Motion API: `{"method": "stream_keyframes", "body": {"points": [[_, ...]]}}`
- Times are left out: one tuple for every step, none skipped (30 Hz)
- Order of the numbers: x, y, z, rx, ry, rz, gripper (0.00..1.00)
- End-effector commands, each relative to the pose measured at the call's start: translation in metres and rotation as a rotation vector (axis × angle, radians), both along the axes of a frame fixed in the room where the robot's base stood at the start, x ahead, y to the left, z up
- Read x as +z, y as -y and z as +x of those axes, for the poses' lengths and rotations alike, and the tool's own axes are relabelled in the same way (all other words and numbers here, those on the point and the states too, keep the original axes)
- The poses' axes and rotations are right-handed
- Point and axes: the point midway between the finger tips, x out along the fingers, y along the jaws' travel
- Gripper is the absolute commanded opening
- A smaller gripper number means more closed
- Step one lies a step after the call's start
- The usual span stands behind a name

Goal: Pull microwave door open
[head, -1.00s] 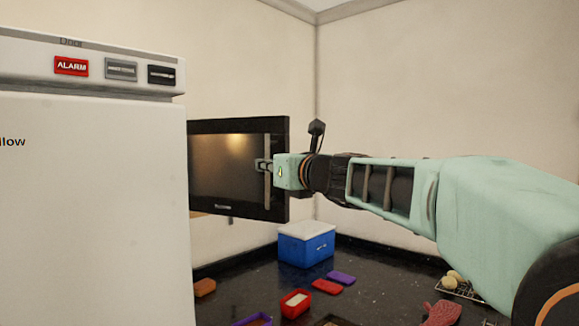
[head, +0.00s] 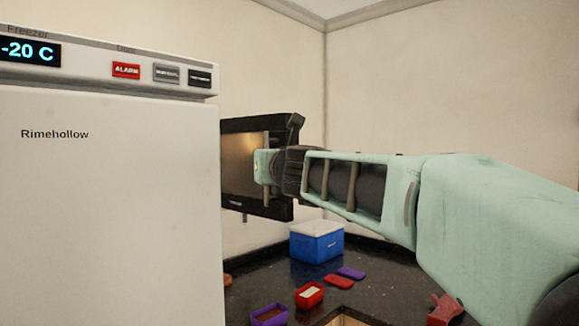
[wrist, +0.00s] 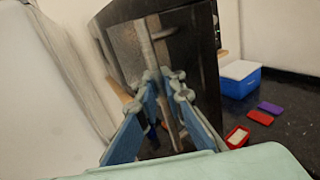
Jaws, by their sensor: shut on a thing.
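The microwave door (head: 240,170) is a dark glossy panel with a black frame, partly hidden behind the white freezer in the head view. It also shows as a dark slanted panel in the wrist view (wrist: 128,50). Its handle (head: 267,147) is a vertical grey bar, seen between my fingers in the wrist view (wrist: 147,45). My gripper (head: 264,167) is shut on this handle; its blue fingers close around the bar in the wrist view (wrist: 165,78). The door stands at an angle to the head view; I cannot tell exactly how wide it is open.
The tall white freezer (head: 120,200) stands close on the left. A blue cooler with a white lid (head: 316,243) stands on the black counter (head: 390,285). A red container (head: 309,295), a purple container (head: 268,315) and flat lids lie nearer.

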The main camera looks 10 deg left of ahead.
Motion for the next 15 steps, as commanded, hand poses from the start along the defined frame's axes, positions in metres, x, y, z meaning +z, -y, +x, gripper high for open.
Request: {"method": "stream_keyframes", "body": {"points": [[-0.003,-0.005,-0.005,-0.012,0.000,-0.003,0.00],[-0.003,-0.007,-0.007,-0.021,0.000,-0.003,0.00],[-0.003,-0.011,-0.011,-0.033,0.001,-0.003,0.00],[-0.003,-0.013,-0.013,-0.044,0.001,-0.003,0.00],[-0.003,-0.015,-0.016,-0.054,0.000,-0.003,0.00],[-0.003,-0.018,-0.019,-0.068,0.001,-0.004,0.00],[-0.003,-0.020,-0.021,-0.078,0.001,-0.004,0.00],[-0.003,-0.023,-0.023,-0.086,0.001,-0.004,0.00],[-0.003,-0.026,-0.026,-0.098,0.001,-0.004,0.00],[-0.003,-0.028,-0.028,-0.108,0.000,-0.005,0.00],[-0.003,-0.030,-0.030,-0.118,0.000,-0.005,0.00],[-0.003,-0.032,-0.032,-0.129,0.000,-0.005,0.00],[-0.003,-0.035,-0.034,-0.135,0.000,-0.005,0.00],[-0.003,-0.036,-0.036,-0.143,0.001,-0.004,0.00],[-0.002,-0.037,-0.038,-0.153,0.000,-0.003,0.00]]}}
